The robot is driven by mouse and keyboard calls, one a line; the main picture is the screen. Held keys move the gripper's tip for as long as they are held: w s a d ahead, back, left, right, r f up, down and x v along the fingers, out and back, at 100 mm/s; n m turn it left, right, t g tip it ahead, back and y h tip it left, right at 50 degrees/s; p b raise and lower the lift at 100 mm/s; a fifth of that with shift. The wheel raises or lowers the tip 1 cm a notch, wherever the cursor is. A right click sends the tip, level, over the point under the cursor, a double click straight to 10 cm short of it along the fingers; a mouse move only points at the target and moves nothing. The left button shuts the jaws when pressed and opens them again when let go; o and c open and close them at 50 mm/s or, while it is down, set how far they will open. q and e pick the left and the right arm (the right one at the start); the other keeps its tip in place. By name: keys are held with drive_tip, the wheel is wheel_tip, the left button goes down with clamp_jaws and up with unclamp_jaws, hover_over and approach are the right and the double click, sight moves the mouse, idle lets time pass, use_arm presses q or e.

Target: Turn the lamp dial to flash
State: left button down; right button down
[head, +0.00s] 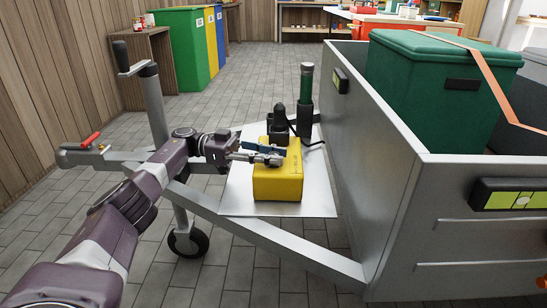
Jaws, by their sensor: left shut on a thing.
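A yellow box (278,183), apparently the lamp's body, stands on a pale metal plate (239,196) over the trailer's drawbar. My left gripper (276,154) reaches in from the left over the top of the box. Its fingers are closed at the top of the box, apparently on the lamp dial. The dial is too small and too covered by the fingers to read its setting. My right gripper is not in view.
The grey trailer wall (365,135) rises close on the right. A jockey-wheel post (154,103) with a crank stands to the left. Tiled floor is clear beyond.

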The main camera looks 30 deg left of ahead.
sight(274, 153)
use_arm(q)
drive_tip(key=c, duration=1.6)
unclamp_jaws()
wheel_tip(274, 153, up, 10)
